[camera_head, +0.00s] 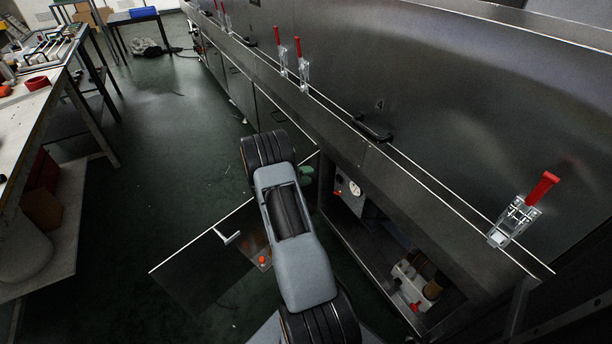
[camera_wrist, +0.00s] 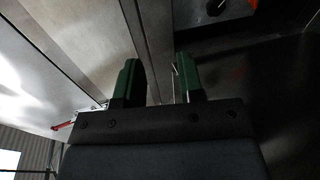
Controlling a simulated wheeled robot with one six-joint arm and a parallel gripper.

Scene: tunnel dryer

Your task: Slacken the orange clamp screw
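I cannot make out the orange clamp screw for certain in either view. A small orange-red knob (camera_head: 262,261) shows by the open cabinet door, left of my arm. A small orange-red spot (camera_head: 338,193) shows inside the cabinet near a round white dial (camera_head: 355,188). In the wrist view my gripper (camera_wrist: 158,82) has its two green fingers apart, with nothing held between them. A steel edge shows beyond the gap. In the head view a green part of my gripper (camera_head: 306,173) shows beside the cabinet opening; the rest is hidden behind my arm.
The steel dryer wall (camera_head: 440,120) runs along the right, with red-handled toggle clamps (camera_head: 520,212) and a black handle (camera_head: 371,128). An open door (camera_head: 200,275) with a handle stands low, left of my arm. A workbench (camera_head: 30,125) stands at left. Green floor between is mostly clear.

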